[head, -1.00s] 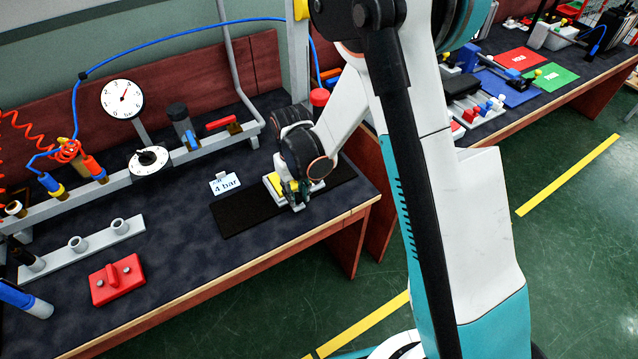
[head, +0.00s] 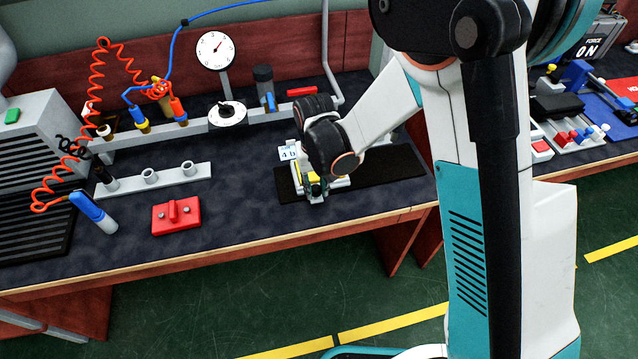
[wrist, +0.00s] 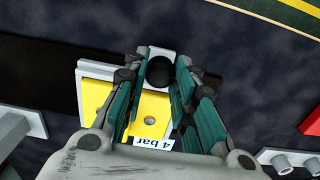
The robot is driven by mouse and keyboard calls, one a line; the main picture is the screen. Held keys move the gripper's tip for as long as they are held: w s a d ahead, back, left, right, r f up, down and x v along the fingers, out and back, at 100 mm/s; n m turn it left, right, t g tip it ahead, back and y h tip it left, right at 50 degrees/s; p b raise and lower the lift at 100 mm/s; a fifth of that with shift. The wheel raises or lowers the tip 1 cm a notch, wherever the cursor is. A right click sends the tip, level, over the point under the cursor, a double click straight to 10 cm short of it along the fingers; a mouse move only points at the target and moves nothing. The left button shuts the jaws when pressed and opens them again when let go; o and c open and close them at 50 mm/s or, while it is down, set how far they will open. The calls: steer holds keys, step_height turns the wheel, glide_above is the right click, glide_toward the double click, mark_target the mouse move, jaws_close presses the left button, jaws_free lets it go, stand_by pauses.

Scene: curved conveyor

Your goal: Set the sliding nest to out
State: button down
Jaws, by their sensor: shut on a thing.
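The sliding nest (head: 341,182), a white block with a yellow plate, sits on a long black strip (head: 390,168) near the strip's left end. In the wrist view its yellow plate (wrist: 101,97) has a small round hole, and a black round knob (wrist: 160,71) stands on a white tab beside it. My gripper (head: 315,188) is lowered over the nest. In the wrist view its green-padded fingers (wrist: 160,82) stand either side of the knob and are closed on it. My wrist hides part of the nest in the head view.
A "4 bar" sign (head: 288,153) stands just behind the strip, close to my wrist. A red block with a handle (head: 176,215) and a grey rack (head: 152,179) lie to the left. A dial (head: 228,114) stands behind. The strip is bare to the right.

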steer(key=shift+a, duration=0.2)
steer(key=c, duration=1.3)
jaws_free()
steer(key=shift+s+a, duration=0.1)
steer(key=shift+a, duration=0.05)
steer(key=shift+r, duration=0.15)
step_height(320, 180, up, 12)
steer(key=shift+f, duration=0.15)
